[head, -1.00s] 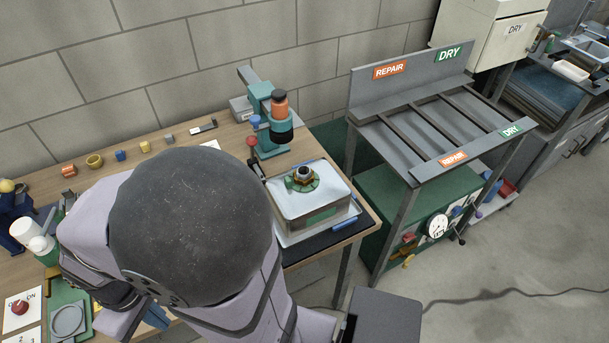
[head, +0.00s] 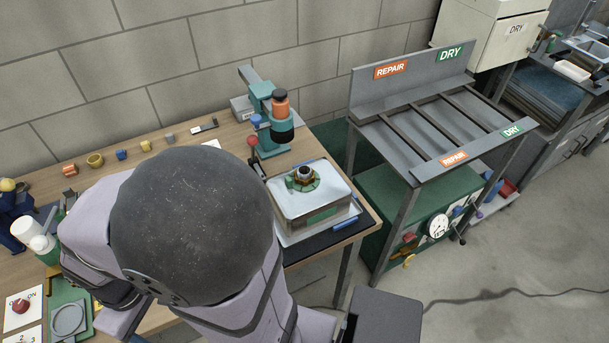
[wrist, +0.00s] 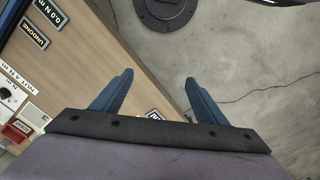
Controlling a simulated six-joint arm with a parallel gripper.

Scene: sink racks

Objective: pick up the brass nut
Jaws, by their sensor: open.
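A small brass-coloured ring-shaped piece (head: 94,160), which looks like the brass nut, lies on the wooden bench (head: 222,140) near the wall in the head view. It sits in a row of small parts, between an orange piece (head: 69,169) and a blue one (head: 121,154). It does not show in the wrist view. In the wrist view my gripper (wrist: 159,76) is open, its two blue fingers apart with nothing between them, over the bench's edge and the floor. In the head view my arm hides most of the gripper and the middle of the bench.
A teal press (head: 262,118) stands at the bench's back right. A tray (head: 309,231) with a white-topped box (head: 318,205) and a green-based fitting (head: 302,179) is at the right end. A grey rack (head: 400,178) stands beyond. Labels lie on the bench in the wrist view.

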